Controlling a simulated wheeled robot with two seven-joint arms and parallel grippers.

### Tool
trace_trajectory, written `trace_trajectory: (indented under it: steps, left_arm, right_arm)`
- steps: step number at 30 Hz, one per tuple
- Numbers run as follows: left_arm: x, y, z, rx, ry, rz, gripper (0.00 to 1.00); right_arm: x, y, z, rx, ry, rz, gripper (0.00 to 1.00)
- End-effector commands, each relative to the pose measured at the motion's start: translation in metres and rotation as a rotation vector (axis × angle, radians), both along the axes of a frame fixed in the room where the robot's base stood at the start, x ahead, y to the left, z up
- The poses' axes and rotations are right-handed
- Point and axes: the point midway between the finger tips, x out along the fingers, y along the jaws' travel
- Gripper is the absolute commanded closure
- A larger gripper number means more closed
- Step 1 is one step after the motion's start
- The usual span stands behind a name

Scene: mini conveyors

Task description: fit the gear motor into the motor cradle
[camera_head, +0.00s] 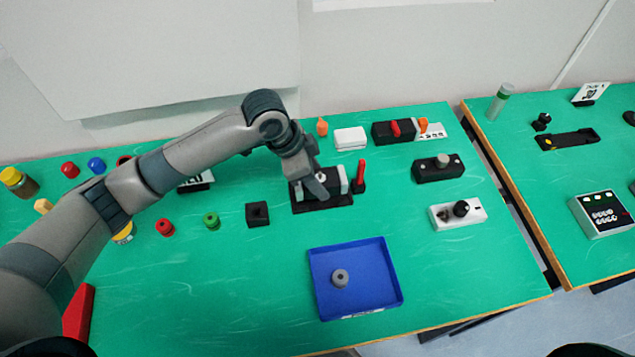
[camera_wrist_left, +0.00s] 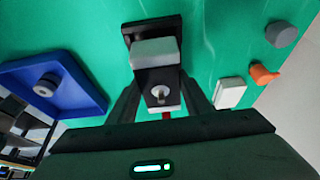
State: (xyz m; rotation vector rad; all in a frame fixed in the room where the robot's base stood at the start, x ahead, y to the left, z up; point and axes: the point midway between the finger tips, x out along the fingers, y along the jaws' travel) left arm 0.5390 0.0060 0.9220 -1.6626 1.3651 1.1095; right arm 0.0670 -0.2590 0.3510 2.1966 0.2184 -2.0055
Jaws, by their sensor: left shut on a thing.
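The motor cradle (camera_head: 308,207) is a dark flat base near the middle of the green table; its dark plate also shows in the left wrist view (camera_wrist_left: 134,36). My left gripper (camera_head: 322,190) reaches down over it and is shut on what appears to be the gear motor (camera_wrist_left: 160,95), a dark and pale body with a round disc and short shaft. A light grey block (camera_wrist_left: 153,51) stands at the cradle beside it. In the head view the gripper partly hides the motor and cradle, so I cannot tell whether the motor is fully seated. My right gripper is not in view.
A red upright lever (camera_head: 360,175) stands just right of the cradle. A small black block (camera_head: 257,214) lies left of it. A blue tray (camera_head: 375,283) with a grey round part (camera_head: 340,278) is in front. Black and white boxes stand behind and right.

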Motion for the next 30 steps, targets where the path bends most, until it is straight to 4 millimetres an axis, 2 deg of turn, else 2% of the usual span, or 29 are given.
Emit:
trace_trajectory:
  steps: [6, 19, 20, 22, 30]
  left_arm:
    - [0.0, 0.0, -0.022, 0.0, 0.001, 0.001, 0.9]
    - [0.0, 0.0, -0.026, -0.001, -0.001, 0.0, 0.9]
    - [0.0, 0.0, -0.028, 0.0, 0.0, 0.001, 0.53]
    - [0.0, 0.0, -0.027, 0.0, 0.0, 0.0, 0.36]
    - [0.0, 0.0, -0.027, 0.0, 0.0, 0.001, 0.36]
  right_arm:
    - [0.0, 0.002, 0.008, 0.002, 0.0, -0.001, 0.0]
    - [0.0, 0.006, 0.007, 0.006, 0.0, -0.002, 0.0]
    - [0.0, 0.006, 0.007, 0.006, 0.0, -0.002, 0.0]
    - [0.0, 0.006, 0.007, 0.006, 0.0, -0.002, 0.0]
    - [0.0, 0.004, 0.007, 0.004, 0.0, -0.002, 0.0]
